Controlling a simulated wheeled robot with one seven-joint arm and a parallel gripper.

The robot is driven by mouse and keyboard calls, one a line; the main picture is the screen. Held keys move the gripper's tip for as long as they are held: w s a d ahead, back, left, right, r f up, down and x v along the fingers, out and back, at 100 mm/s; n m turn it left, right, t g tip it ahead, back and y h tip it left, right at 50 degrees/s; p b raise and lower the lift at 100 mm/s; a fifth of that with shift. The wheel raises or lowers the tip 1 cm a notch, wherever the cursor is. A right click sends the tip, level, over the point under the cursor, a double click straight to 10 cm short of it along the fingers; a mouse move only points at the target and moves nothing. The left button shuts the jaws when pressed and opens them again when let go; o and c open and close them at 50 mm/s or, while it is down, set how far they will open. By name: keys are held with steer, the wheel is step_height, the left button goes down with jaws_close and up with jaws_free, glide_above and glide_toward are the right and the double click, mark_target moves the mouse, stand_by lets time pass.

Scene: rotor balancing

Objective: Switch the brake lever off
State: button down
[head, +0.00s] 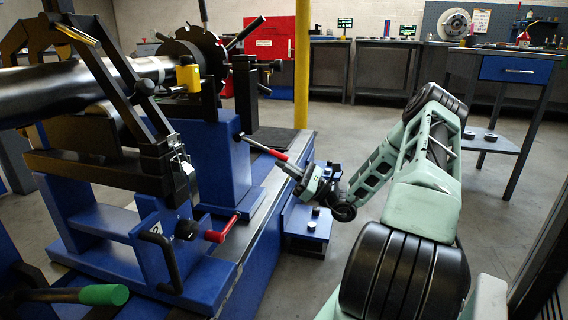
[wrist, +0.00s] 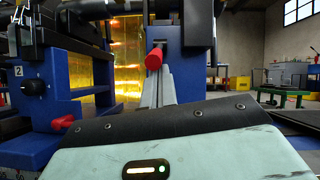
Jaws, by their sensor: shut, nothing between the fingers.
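A lever with a red grip (head: 268,150) sticks out from the side of the blue pedestal, in the middle of the head view. I take it to be the brake lever. Its red end also shows in the wrist view (wrist: 155,58), pointing towards the camera. My gripper (head: 291,168) is shut and empty, with its tip close to the end of this red grip. I cannot tell whether they touch.
Another red-handled lever (head: 222,232) sits low on the nearer blue stand (head: 160,240). A green-handled lever (head: 104,295) is at the bottom left. A large shaft (head: 45,88) rests on the stands. A small blue step (head: 308,225) stands beneath my wrist. Open floor lies to the right.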

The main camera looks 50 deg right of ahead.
steer(key=shift+s+r+p, duration=0.1)
steer(key=shift+r+p, duration=0.3)
steer(key=shift+p, duration=0.2)
steer(key=r+p, duration=0.1)
steer(key=p, duration=0.2)
steer(key=r+g+p, duration=0.1)
steer(key=p, duration=0.1)
steer(key=s+r+h+p, duration=0.1)
steer(key=p, duration=0.2)
steer(key=shift+d+r+g+p, duration=0.25)
steer(key=shift+g+p, duration=0.1)
steer(key=shift+g, duration=0.05)
step_height(320, 180, up, 9)
steer(key=g+h+p, duration=0.2)
steer(key=g+p, duration=0.3)
steer(key=p, duration=1.5)
steer(key=shift+w+f+g+h, duration=0.2)
steer(key=shift+g+h, duration=0.1)
steer(key=shift+h, duration=0.1)
steer(key=shift+w+a+r+p, duration=0.1)
steer(key=shift+a+r+p, duration=0.05)
steer(key=shift+p, duration=0.15)
